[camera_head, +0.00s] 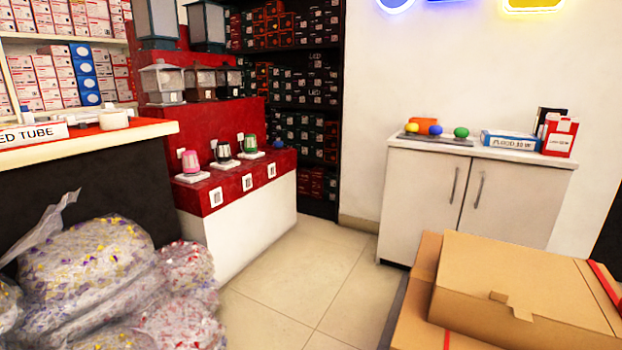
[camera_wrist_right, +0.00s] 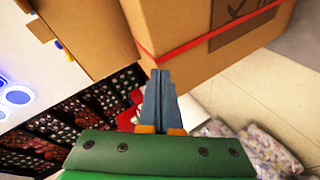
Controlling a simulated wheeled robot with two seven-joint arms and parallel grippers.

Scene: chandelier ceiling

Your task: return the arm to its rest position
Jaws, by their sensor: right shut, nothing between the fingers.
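My right gripper (camera_wrist_right: 159,88) shows in the right wrist view. Its two grey fingers are together and hold nothing. The fingertips point toward a cardboard box (camera_wrist_right: 190,30) with a red strap, which fills the upper middle of that view; I cannot tell the gap between them. Neither of my arms shows in the head view, and my left gripper is in neither view.
Cardboard boxes (camera_head: 520,285) are stacked at the lower right in the head view. Clear bags (camera_head: 90,265) of colourful bits lie at the lower left. A white cabinet (camera_head: 425,200) stands behind the boxes. Tiled floor (camera_head: 300,280) is clear between bags and boxes.

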